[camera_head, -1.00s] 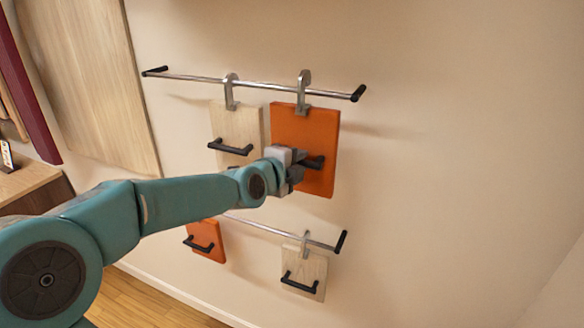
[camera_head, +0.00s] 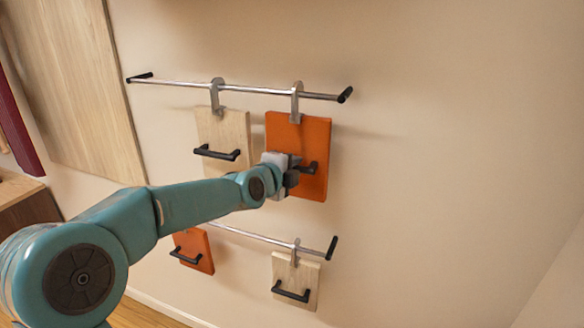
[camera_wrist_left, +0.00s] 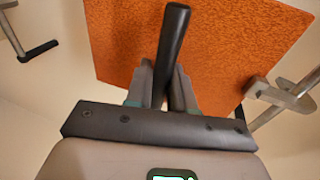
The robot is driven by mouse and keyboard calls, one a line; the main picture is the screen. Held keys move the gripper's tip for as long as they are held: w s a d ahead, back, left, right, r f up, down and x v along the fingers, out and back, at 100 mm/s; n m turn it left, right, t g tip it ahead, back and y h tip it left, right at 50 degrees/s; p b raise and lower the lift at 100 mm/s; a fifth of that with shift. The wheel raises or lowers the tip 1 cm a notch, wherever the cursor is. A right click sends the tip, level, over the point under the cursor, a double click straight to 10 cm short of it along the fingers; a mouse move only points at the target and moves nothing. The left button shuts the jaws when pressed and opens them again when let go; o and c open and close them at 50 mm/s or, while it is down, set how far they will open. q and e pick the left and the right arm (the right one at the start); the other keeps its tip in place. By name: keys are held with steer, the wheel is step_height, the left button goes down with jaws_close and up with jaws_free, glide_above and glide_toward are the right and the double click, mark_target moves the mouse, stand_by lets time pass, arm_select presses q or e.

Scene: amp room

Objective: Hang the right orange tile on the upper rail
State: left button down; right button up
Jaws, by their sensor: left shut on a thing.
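The right orange tile (camera_head: 312,135) is upright at the upper rail (camera_head: 250,88), near its right end. Its metal hook (camera_head: 296,100) reaches up over the bar; whether it bears on the bar is hard to tell. My left gripper (camera_head: 292,172) is shut on the tile's black handle, covering part of the tile's left side. In the left wrist view, the fingers (camera_wrist_left: 165,85) pinch the black handle (camera_wrist_left: 173,40), the orange face (camera_wrist_left: 115,45) is behind, and the hook (camera_wrist_left: 270,92) shows at right. My right gripper is not in view.
A pale wood tile (camera_head: 222,130) hangs left of the orange one on the upper rail. The lower rail (camera_head: 240,232) carries another orange tile (camera_head: 195,248) and a pale tile (camera_head: 296,276). The wall to the right is clear.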

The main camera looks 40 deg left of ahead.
arm_select(q)
steer(key=c, duration=0.9)
jaws_free()
steer(key=shift+s, duration=0.15)
